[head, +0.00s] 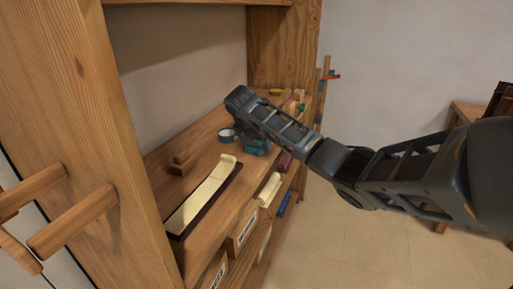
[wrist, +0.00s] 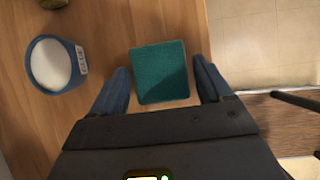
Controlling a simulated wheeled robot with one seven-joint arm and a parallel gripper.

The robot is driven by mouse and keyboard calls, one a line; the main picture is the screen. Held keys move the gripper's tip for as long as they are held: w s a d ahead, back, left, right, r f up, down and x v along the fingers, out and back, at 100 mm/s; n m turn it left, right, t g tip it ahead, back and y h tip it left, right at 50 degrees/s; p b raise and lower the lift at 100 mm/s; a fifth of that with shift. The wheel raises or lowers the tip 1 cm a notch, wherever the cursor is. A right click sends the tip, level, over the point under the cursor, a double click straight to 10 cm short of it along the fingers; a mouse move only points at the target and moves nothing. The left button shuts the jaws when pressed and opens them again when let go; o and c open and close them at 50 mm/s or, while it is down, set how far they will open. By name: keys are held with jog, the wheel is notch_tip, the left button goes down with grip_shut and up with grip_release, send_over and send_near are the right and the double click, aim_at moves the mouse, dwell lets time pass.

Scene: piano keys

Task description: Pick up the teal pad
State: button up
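The teal pad (wrist: 160,72) lies on the wooden shelf top, close to its right edge in the wrist view. My gripper (wrist: 160,85) is open, with one finger on each side of the pad. There is a gap between each finger and the pad, so I hold nothing. In the head view the pad (head: 256,147) shows partly below my gripper, and the arm hides the rest of it.
A dark tray (head: 209,197) with cream strips lies nearer on the shelf (head: 160,160), beside a small brown wooden block (head: 182,163). A tall wooden post (head: 80,100) rises at left.

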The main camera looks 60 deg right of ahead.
aim_at(255, 144)
jog(key=c, duration=0.8)
jog(key=shift+r, duration=0.15)
jog(key=shift+r, duration=0.65)
notch_tip(255, 144, up, 3)
jog(key=shift+f, duration=0.2)
jog(key=s+r, duration=0.2)
jog(key=s, duration=0.2)
jog(key=s+r, duration=0.2)
jog(key=s, duration=0.1)
jog(key=s+r+b, duration=0.1)
jog(key=s+r, duration=0.2)
jog(key=s, duration=0.1)
jog(key=shift+s, duration=0.35)
jog(key=o, duration=0.5)
jog(key=c, duration=0.4)
